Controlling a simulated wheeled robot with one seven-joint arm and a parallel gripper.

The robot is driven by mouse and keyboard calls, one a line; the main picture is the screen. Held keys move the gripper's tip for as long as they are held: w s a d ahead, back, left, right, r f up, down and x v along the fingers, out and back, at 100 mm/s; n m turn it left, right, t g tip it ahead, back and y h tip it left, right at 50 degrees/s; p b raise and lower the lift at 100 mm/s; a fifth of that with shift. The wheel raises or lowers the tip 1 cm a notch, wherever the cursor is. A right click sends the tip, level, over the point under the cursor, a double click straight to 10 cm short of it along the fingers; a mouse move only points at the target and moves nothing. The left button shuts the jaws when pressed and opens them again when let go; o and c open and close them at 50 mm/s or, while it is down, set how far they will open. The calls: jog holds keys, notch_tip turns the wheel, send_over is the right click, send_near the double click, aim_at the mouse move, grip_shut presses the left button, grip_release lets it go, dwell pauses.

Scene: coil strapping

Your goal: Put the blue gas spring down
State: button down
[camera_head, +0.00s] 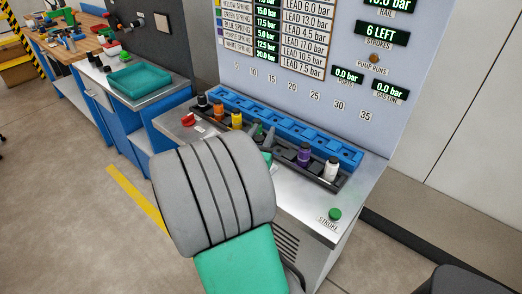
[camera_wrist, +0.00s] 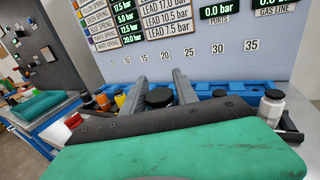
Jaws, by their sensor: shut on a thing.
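My gripper (camera_wrist: 158,88) is shut on a gas spring (camera_wrist: 160,97), taken to be the blue one. Only its round black top shows between the two grey fingers in the wrist view; its blue body is hidden by my wrist. In the head view my grey and green arm covers most of my gripper, with a little of the fingers showing over the dark tray. The gripper is over the middle of the bench's spring rows. I cannot tell whether the held spring touches anything below.
A blue slotted rack (camera_head: 288,127) runs along the panel, with a dark tray (camera_head: 318,179) before it. Yellow (camera_head: 236,119), orange (camera_head: 218,110), purple (camera_head: 303,154) and white (camera_head: 331,169) springs stand there. A green STROKE button (camera_head: 335,213) is at the front right. A teal tray (camera_head: 139,79) lies left.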

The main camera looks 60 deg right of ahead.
jog(key=shift+w+d+f+b, duration=0.5)
jog(key=shift+d+f, duration=0.35)
jog(key=shift+f, duration=0.7)
jog(key=shift+w+d+f+b, duration=0.55)
jog(key=shift+d+f, duration=0.3)
jog(key=shift+f, duration=0.7)
jog(key=shift+w+d+f+b, duration=0.35)
jog(key=shift+w+d+f, duration=0.4)
jog(key=shift+f, duration=0.8)
jog(key=shift+s, duration=0.15)
jog(key=shift+f, duration=0.2)
jog(key=c, duration=0.9)
grip_release()
jog(key=shift+c, duration=0.2)
